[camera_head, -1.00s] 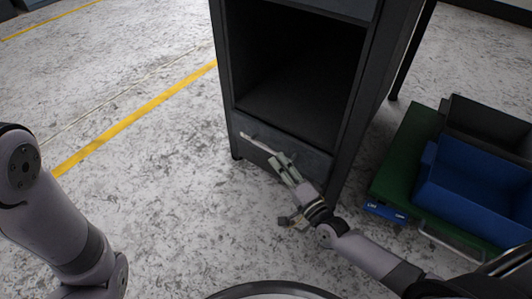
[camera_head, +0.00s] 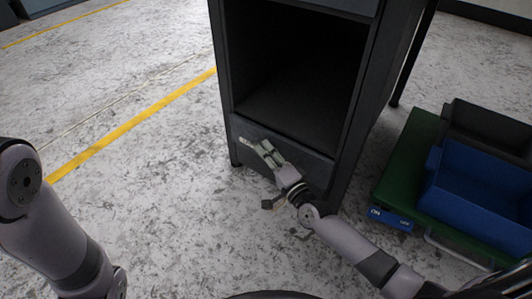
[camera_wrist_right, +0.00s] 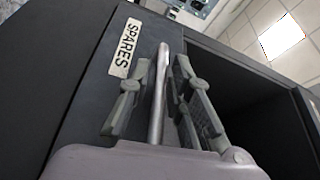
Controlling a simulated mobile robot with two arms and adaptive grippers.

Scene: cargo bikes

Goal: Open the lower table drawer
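The dark grey table cabinet (camera_head: 222,60) stands in the upper middle of the head view. Its lower drawer front (camera_head: 312,166) is below a large open compartment and appears flush with the cabinet. In the right wrist view, a SPARES label (camera_wrist_right: 126,48) marks the drawer front, and a metal bar handle (camera_wrist_right: 159,85) runs beside it. My right gripper (camera_head: 266,152) is at the drawer front. Its fingers (camera_wrist_right: 158,97) are apart, one on each side of the handle; I see a gap to the left finger. My left gripper is out of view.
A green cart (camera_head: 400,165) with a blue bin (camera_head: 480,185) and a dark bin (camera_head: 490,125) stands right of the cabinet, near my right arm. The speckled floor left of the cabinet is clear, crossed by a yellow line (camera_head: 130,123).

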